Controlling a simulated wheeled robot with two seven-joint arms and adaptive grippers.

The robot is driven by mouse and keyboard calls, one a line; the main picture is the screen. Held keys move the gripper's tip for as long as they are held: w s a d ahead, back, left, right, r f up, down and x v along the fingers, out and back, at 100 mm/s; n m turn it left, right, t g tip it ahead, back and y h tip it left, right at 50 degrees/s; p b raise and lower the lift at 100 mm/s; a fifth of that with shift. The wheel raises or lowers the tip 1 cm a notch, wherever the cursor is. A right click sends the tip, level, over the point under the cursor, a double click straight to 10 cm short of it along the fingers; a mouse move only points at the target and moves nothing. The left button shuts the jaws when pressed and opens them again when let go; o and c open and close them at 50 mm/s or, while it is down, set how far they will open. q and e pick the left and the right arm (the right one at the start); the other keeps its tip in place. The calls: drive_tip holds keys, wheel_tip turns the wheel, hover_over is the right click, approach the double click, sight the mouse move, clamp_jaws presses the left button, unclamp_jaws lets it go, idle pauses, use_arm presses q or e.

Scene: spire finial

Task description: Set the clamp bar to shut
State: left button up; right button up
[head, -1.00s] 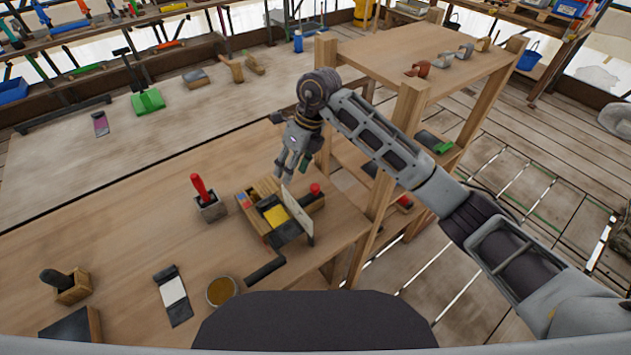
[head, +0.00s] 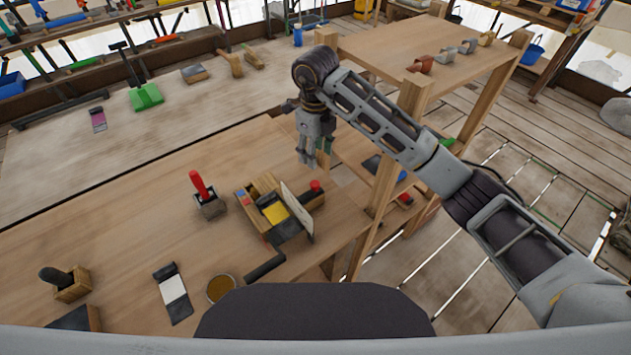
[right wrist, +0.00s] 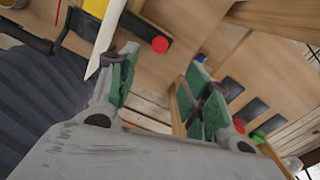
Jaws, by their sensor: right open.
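A wooden fixture (head: 248,205) stands near the right edge of the bench. It carries a yellow block (head: 275,211), dark parts, an upright white plate (head: 297,210) and a red knob (head: 316,186) at its right end. I cannot tell for sure which part is the clamp bar. In the right wrist view the red knob (right wrist: 160,44) ends a dark piece just beyond the white plate (right wrist: 106,38). My right gripper (head: 313,163) is open and empty, pointing down just behind and above the knob; its green-padded fingers (right wrist: 163,88) are apart. My left gripper is out of view.
A wooden shelf frame (head: 411,95) stands close to the right of the fixture, near my right arm. A red-handled tool in a holder (head: 208,203) is left of the fixture. A black bar (head: 265,267) and a round tin (head: 221,289) lie in front. The bench's left middle is clear.

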sight(316, 184)
drive_tip(key=shift+f+p, duration=1.1)
drive_tip(key=shift+f, duration=5.45)
clamp_jaws()
